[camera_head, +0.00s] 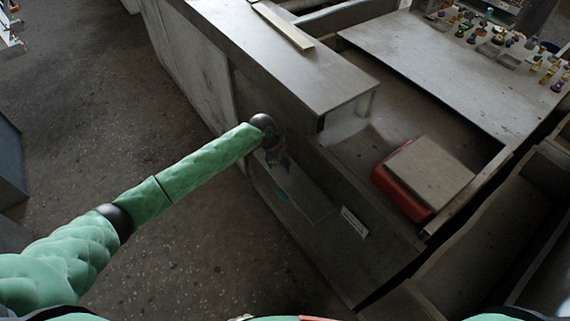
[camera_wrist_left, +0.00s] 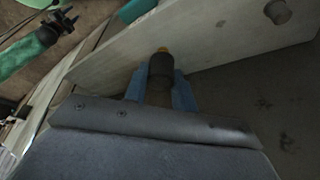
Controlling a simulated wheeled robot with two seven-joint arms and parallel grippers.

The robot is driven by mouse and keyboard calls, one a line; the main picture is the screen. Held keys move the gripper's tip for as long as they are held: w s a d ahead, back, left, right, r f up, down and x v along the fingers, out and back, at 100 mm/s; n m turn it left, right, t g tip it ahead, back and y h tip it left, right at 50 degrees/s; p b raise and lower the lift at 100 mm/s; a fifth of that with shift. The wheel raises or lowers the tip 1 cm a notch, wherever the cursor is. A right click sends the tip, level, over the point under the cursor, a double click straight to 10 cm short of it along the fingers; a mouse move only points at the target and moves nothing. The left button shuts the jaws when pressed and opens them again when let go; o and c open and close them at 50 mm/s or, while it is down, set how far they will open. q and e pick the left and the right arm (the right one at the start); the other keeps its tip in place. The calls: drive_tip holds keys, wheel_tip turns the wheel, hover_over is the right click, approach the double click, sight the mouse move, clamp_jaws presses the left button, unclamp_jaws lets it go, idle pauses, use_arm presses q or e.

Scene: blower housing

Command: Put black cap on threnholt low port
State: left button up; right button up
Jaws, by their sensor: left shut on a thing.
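My left gripper (camera_head: 279,162) is at the end of the green arm, beside the side face of the grey bench, and is small and dark there. In the left wrist view its two blue fingers (camera_wrist_left: 159,88) are shut on a dark cylindrical piece, which looks like the black cap (camera_wrist_left: 160,68). A small orange bit shows at the far end of this piece; I cannot tell what it belongs to. A pale panel (camera_wrist_left: 215,42) lies just beyond, with a round stub (camera_wrist_left: 278,12) at upper right. I cannot tell which port is the threnholt low port. A black gripper (camera_wrist_left: 60,24) on a green arm shows at upper left, apparently my right.
The grey bench (camera_head: 270,55) has a pale strip (camera_head: 283,26) on top. A red box with a grey lid (camera_head: 430,173) sits at right. Several small colourful items stand on the far table (camera_head: 440,65). A small pale plate (camera_head: 354,222) is near the ledge. Open floor (camera_head: 90,110) lies at left.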

use_arm(q)
drive_tip(key=shift+f+b, duration=0.4)
drive_tip(key=shift+f, duration=0.4)
use_arm(e)
drive_tip(key=shift+f, duration=0.45)
use_arm(q)
drive_tip(key=o, duration=1)
drive_tip(key=shift+w+a+r, duration=0.1)
drive_tip(key=shift+a+r, duration=0.05)
drive_tip(key=shift+r, duration=0.05)
drive_tip(key=b+v, duration=0.2)
drive_tip(key=v, duration=0.4)
drive_tip(key=shift+b, duration=0.4)
drive_tip(key=shift+a+r, duration=0.2)
drive_tip(key=shift+r, duration=0.45)
use_arm(e)
drive_tip(key=w+a+r, duration=0.3)
drive_tip(key=w+r, duration=0.3)
drive_tip(key=r, duration=0.1)
drive_tip(key=shift+w+r, duration=0.15)
drive_tip(key=shift+w, duration=0.2)
drive_tip(key=shift+a, duration=0.1)
